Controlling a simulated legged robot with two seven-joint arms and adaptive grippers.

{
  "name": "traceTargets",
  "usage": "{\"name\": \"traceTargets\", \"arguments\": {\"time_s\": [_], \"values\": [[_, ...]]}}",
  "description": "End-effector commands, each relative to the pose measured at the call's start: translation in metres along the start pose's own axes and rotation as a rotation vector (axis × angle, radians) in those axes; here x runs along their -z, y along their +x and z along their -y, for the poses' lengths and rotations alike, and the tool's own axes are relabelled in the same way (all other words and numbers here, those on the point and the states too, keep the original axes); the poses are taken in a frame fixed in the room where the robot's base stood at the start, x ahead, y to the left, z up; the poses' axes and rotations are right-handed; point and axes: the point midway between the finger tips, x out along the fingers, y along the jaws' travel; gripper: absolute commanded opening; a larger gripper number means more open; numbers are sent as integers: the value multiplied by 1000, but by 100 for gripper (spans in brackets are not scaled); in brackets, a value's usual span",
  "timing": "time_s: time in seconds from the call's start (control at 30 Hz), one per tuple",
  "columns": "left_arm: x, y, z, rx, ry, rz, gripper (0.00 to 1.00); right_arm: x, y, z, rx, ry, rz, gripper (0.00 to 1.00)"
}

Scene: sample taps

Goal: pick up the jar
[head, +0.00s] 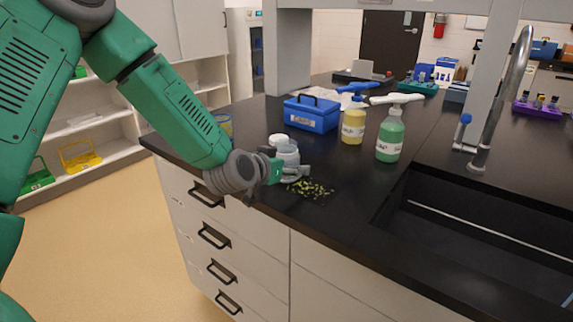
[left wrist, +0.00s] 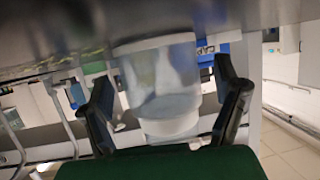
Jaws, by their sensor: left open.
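The jar (head: 289,153) is a small clear, greyish container standing on the black counter near its front edge. A white lid-like top shows by it in the head view. In the left wrist view, the jar (left wrist: 160,80) hangs upside down in the picture, with its white end pointing down. My left gripper (head: 287,165) is low at the counter, with its fingers around the jar. In the left wrist view, the fingers are spread wide on either side of the jar, with gaps visible. The gripper hides part of the jar in the head view. My right gripper is not in view.
Green plant bits (head: 311,188) lie on the counter in front of the jar. A sink (head: 470,235) with a tap (head: 500,95) is at right.

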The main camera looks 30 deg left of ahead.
Motion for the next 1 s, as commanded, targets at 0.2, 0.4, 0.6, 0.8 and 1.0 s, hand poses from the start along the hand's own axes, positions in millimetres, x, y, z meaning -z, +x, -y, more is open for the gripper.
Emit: {"name": "traceTargets", "arguments": {"time_s": [0.2, 0.4, 0.6, 0.8, 1.0], "values": [[-1, 1, 2, -1, -3, 1, 83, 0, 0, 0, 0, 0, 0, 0], [-1, 2, 2, -1, -3, 2, 28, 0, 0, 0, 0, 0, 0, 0], [-2, 2, 2, -1, -3, 3, 28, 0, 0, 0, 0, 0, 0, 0], [11, -3, 1, -1, -1, -1, 28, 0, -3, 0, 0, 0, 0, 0], [50, -19, 1, -1, 0, -4, 28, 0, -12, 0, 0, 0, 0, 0]]}}
